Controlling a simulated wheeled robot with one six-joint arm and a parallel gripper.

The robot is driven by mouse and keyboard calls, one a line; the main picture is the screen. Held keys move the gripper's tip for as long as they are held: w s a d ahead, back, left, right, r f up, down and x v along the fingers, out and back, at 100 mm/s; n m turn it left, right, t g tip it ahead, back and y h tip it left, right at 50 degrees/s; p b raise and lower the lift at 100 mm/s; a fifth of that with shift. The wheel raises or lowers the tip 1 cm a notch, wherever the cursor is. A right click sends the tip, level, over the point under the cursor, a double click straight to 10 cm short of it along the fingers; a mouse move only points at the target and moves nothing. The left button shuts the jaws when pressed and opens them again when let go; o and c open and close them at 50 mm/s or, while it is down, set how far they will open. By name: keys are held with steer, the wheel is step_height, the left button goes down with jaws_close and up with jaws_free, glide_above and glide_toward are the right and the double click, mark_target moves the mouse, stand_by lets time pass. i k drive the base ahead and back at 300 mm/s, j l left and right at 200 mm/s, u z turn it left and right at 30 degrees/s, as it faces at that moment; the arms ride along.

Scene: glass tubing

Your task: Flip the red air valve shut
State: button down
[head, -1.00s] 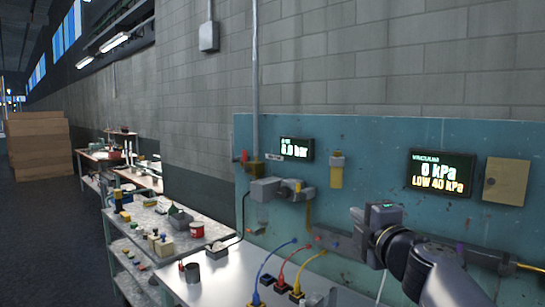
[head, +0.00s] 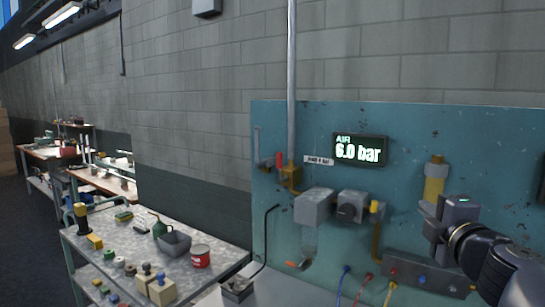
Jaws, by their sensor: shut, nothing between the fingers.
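The red air valve handle (head: 279,159) stands roughly upright on a brass valve body (head: 291,178) at the foot of a grey vertical pipe. It is at the upper left of the teal panel. My gripper (head: 427,212) is shut and empty, in front of the panel's right part. It is well to the right of the valve and lower in the picture, apart from it. The air display (head: 360,150), just right of the valve, reads 6.0 bar.
A yellow cylinder (head: 434,182) is behind my gripper. Coloured hoses hang at the bottom. A cluttered metal bench (head: 135,236) stands at left. The panel face between valve and gripper holds the fittings.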

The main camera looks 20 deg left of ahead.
mark_target(281, 179)
steer(key=i+j, duration=0.15)
steer(key=j, duration=0.25)
steer(key=i+j, duration=0.1)
steer(key=j, duration=0.35)
steer(key=i+j, duration=0.15)
steer(key=j, duration=0.25)
steer(key=i+j, duration=0.15)
steer(key=j, duration=0.3)
steer(key=i+j, duration=0.15)
steer(key=j, duration=0.25)
steer(key=z, duration=0.05)
